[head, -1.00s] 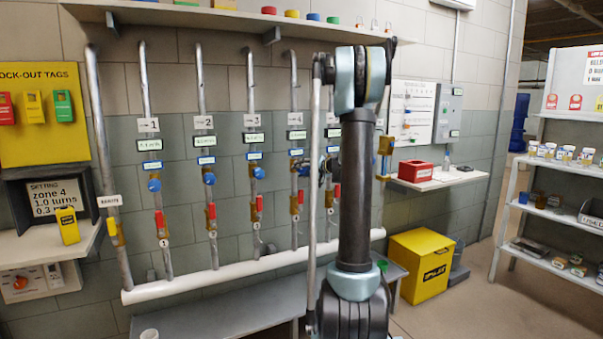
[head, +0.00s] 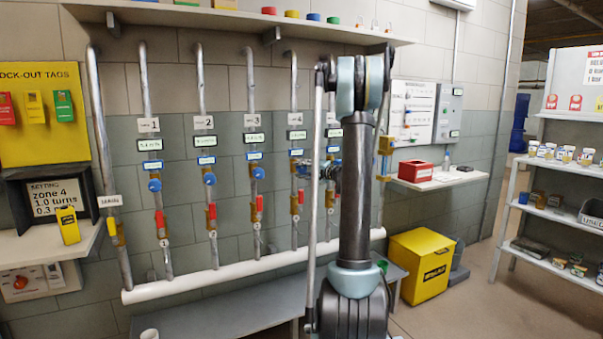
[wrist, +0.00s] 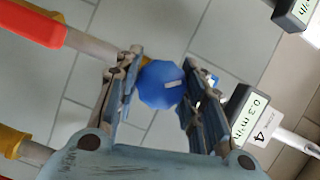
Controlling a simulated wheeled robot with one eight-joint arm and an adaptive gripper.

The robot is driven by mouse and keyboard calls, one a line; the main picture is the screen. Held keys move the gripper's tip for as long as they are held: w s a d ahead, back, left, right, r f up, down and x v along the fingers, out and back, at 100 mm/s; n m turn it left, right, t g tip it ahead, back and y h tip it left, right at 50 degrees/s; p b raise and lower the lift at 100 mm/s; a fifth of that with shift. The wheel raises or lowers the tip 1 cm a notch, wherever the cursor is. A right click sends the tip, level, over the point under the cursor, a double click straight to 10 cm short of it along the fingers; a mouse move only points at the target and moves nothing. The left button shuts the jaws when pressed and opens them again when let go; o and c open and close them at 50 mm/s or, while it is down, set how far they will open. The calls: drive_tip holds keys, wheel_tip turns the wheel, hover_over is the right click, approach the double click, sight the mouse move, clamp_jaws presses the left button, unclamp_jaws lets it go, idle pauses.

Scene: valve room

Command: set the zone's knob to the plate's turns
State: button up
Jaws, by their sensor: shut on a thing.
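The plate (head: 58,197) at the left reads "zone 4", "1.0 turns" and a line beginning "0.3". Zone 4's blue knob (wrist: 161,84) shows in the wrist view, with a white mark on its face pointing right. My gripper (wrist: 162,74) is shut on this knob, one finger on each side. The zone 4 display (wrist: 250,115) beside it reads 0.3 m³/h. In the head view my gripper (head: 316,170) reaches the zone 4 pipe (head: 294,120), and my arm hides part of it.
Blue knobs of zone 1 (head: 154,185), zone 2 (head: 209,179) and zone 3 (head: 259,173) sit on neighbouring pipes. Red levers, such as the one in the wrist view (wrist: 32,24), are below the knobs. A grey bench (head: 220,322) runs under the white pipe (head: 200,279).

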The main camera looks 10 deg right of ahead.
drive_tip(key=shift+d+f, duration=0.1)
drive_tip(key=shift+d, duration=0.05)
drive_tip(key=o, duration=1)
drive_tip(key=shift+o, duration=0.2)
drive_tip(key=v, duration=1.1)
drive_tip(key=shift+s+d, duration=0.3)
drive_tip(key=shift+o, duration=0.2)
drive_tip(key=shift+f, duration=0.1)
